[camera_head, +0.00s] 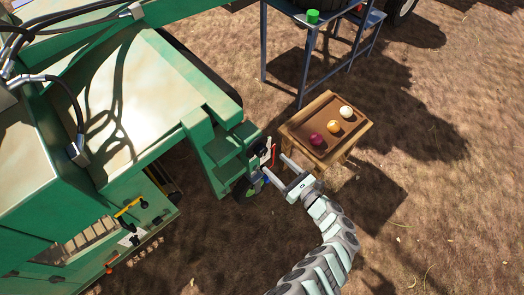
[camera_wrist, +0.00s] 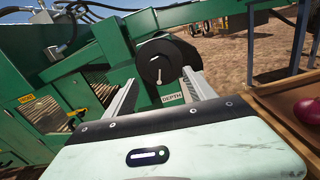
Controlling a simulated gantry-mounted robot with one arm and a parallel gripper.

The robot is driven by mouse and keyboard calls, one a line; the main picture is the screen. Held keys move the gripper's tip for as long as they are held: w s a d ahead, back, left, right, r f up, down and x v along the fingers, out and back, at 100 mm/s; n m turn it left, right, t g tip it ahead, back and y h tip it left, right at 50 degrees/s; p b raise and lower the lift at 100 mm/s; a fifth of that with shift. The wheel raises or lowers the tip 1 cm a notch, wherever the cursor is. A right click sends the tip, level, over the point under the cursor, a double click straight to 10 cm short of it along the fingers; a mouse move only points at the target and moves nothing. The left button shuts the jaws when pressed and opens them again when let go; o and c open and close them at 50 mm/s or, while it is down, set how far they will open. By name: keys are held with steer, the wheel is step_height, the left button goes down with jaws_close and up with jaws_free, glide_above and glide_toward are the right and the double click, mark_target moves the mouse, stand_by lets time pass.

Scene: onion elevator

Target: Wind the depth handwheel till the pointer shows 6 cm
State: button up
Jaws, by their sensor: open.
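The depth handwheel (camera_wrist: 156,58) is a black disc with a light bar or handle on its face, on the green machine beside a white "DEPTH" label (camera_wrist: 173,98). My gripper (camera_wrist: 160,76) is open, and its two pale fingers reach toward the wheel from either side below it. Nothing is between them that I can see as held. I cannot tell whether a finger touches the wheel. In the head view my gripper (camera_head: 274,165) is at the machine's corner, by a small white plate with red (camera_head: 267,153). No pointer reading is legible in either view.
The green machine (camera_head: 150,85) fills the left. A wooden tray table (camera_head: 298,122) with a red, an orange-yellow and a white onion stands close right of my gripper. A blue-grey metal stand (camera_head: 265,45) is behind it. Bare soil lies open at lower right.

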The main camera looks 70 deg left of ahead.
mark_target(263, 154)
steer(key=b+x, duration=0.1)
steer(key=x, duration=0.6)
steer(key=shift+s+a+f, duration=0.1)
steer(key=shift+s+a, duration=0.1)
steer(key=shift+a, duration=0.1)
steer(key=shift+s+a, duration=0.1)
steer(key=shift+a, duration=0.3)
steer(key=c, duration=1.4)
